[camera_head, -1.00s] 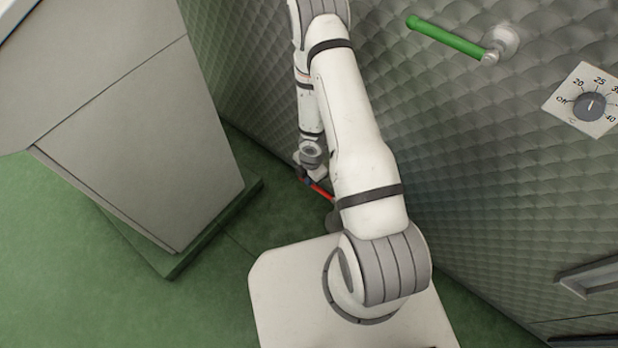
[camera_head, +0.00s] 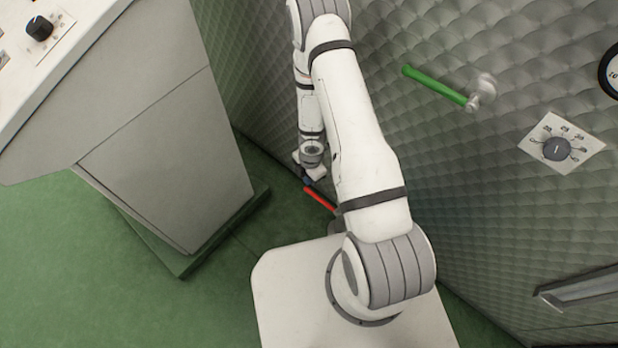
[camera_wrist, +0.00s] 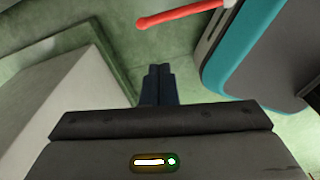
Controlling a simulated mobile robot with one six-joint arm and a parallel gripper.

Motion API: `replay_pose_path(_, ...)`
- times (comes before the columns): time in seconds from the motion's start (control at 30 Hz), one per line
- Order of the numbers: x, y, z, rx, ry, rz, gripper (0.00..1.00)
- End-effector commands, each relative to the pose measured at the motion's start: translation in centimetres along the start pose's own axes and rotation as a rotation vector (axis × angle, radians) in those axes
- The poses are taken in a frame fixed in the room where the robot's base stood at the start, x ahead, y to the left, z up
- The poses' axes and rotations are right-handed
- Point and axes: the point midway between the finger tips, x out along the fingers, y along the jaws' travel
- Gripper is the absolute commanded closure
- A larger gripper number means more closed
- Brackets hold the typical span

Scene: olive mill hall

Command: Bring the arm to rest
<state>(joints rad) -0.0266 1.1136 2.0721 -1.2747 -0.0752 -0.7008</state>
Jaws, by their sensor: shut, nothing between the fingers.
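My arm is folded in the head view, with its upper part reaching up the picture and its forearm hanging back down behind it. My gripper (camera_head: 308,181) is low beside the quilted wall, small and partly hidden by the wrist. In the wrist view my gripper (camera_wrist: 158,72) shows two dark fingers pressed together with nothing between them. A red bar (camera_head: 320,200) shows just past the gripper in the head view. It also shows at the top of the wrist view (camera_wrist: 185,15), apart from the fingertips.
A grey cabinet (camera_head: 165,150) stands at left, with a black knob (camera_head: 39,28) on top. The quilted wall (camera_head: 480,190) at right carries a green-handled lever (camera_head: 435,87), a dial (camera_head: 557,149) and a bracket-like handle (camera_head: 580,290). Green floor (camera_head: 60,260) is open at lower left.

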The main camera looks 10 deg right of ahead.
Motion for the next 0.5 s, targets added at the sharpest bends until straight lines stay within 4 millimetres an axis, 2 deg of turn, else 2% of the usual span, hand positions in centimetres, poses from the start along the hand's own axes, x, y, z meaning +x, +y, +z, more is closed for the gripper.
replay_pose_path(0.03, -1.2, 0.1, -0.1, -0.001, 0.000, -0.001, 1.00)
replay_pose_path(0.2, -2.3, 0.3, -0.1, 0.000, 0.000, -0.001, 1.00)
replay_pose_path(0.5, -2.7, 0.5, 0.0, 0.002, 0.000, -0.001, 1.00)
